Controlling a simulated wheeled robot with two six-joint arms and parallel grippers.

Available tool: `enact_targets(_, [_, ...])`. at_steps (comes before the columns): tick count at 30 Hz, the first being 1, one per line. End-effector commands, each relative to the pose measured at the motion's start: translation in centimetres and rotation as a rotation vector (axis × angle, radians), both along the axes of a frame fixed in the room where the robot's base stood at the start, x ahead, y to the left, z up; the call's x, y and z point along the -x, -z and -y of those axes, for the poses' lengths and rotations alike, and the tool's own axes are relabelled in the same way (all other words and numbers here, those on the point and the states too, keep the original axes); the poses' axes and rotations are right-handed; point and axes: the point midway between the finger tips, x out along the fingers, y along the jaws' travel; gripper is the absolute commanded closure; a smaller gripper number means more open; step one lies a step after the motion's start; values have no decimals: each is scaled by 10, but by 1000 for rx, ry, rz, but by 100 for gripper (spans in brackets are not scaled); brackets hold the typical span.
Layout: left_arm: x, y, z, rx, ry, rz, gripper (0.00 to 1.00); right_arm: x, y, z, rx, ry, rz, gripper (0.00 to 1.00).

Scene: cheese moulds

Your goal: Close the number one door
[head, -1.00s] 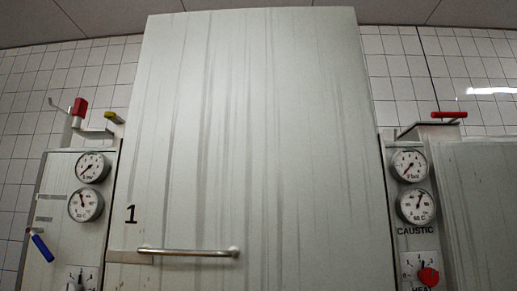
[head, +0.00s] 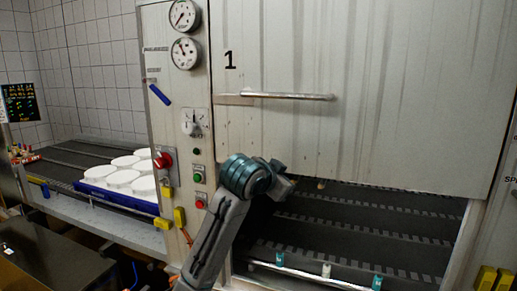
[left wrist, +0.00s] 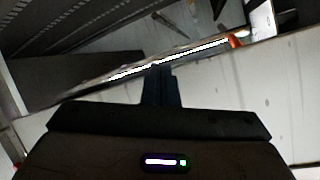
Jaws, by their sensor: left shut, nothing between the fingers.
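The number one door (head: 380,110) is a tall pale panel marked with a black 1 (head: 230,59). It has a horizontal bar handle (head: 288,96). It is raised, with a dark opening under its lower edge. My left gripper (head: 291,186) is at the left end of that edge, below the handle; whether it touches the door I cannot tell. In the left wrist view its fingers (left wrist: 161,84) are together and empty, near a bright strip across a pale surface. My right gripper is out of view.
A conveyor (head: 370,230) runs inside the opening. A control panel (head: 178,100) with gauges, a dial and buttons stands left of the door. Further left, a blue tray (head: 120,198) holds several white moulds (head: 126,178). A dark surface (head: 60,262) lies at lower left.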

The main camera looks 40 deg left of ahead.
Motion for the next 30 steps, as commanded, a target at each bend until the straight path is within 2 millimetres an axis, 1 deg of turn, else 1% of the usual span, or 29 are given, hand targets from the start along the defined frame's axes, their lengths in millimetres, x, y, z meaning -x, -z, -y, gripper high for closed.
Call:
enact_targets(1, [15,-66,-11,39,-59,125,100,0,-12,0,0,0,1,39])
enact_targets(2, [24,-94,-16,71,-89,192,100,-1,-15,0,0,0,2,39])
enact_targets(3, [37,-128,-21,114,-121,275,100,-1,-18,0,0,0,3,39])
enact_targets(6, [70,-194,-29,210,-174,450,100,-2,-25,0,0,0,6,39])
enact_targets(9, [96,-233,-32,279,-196,567,100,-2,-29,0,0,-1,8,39])
enact_targets(12, [107,-250,-34,314,-204,619,100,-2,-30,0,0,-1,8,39])
enact_targets(13, [108,-253,-35,320,-206,626,100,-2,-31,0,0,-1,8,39])
enact_targets(17, [99,-257,-37,328,-207,631,100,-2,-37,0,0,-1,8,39])
enact_targets(20, [83,-259,-42,327,-208,626,100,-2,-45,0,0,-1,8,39])
enact_targets(30, [12,-271,-62,327,-207,624,100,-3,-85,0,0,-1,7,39])
